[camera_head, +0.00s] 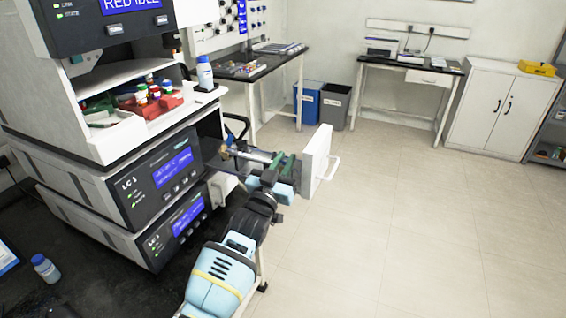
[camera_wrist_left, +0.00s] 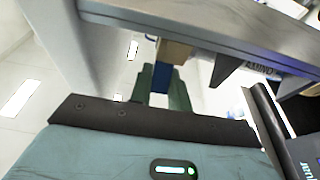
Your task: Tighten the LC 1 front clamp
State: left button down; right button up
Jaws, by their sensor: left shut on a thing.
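The LC 1 unit (camera_head: 165,180) is in the stack at the left of the head view, with a lit blue display. Beside it, a silver column-like rod (camera_head: 252,155) lies across the opening behind a white open door (camera_head: 316,155). My left gripper (camera_head: 284,172) is at the rod's right end, close to the door. In the left wrist view, its greenish fingers (camera_wrist_left: 162,88) are shut on a small blue part (camera_wrist_left: 161,76), which looks like the front clamp. A tan block (camera_wrist_left: 173,51) sits just beyond it. The clamp's detail is hidden in the head view. My right gripper is not in view.
The white door with its handle stands out just right of my gripper. A tray with red racks and vials (camera_head: 150,103) and a bottle (camera_head: 205,73) are above. Another bottle (camera_head: 45,268) stands on the dark bench. The floor at right is clear.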

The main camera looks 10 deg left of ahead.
pick_arm(q)
jog(key=shift+w+r+g+p, duration=0.25)
jog(key=shift+r+g+p, duration=0.35)
jog(key=shift+r+g, duration=0.1)
jog(key=shift+w+f+g+y, duration=0.1)
jog(key=shift+g+y, duration=0.2)
jog(key=shift+g, duration=0.1)
jog(key=shift+w+d+f+g+y, duration=0.2)
jog(key=shift+w+g+y, duration=0.15)
jog(key=shift+g, duration=0.55)
jog(key=shift+w+g+y, duration=0.2)
jog(key=shift+g+y, duration=0.05)
jog(key=shift+g, duration=0.55)
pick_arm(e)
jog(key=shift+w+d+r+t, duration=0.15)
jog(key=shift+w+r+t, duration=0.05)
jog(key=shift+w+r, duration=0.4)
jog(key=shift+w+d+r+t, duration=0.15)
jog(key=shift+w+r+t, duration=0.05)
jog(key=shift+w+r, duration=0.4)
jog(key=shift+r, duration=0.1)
pick_arm(q)
jog(key=shift+d, duration=0.1)
jog(key=c, duration=1.3)
grip_release()
jog(key=shift+s, duration=0.1)
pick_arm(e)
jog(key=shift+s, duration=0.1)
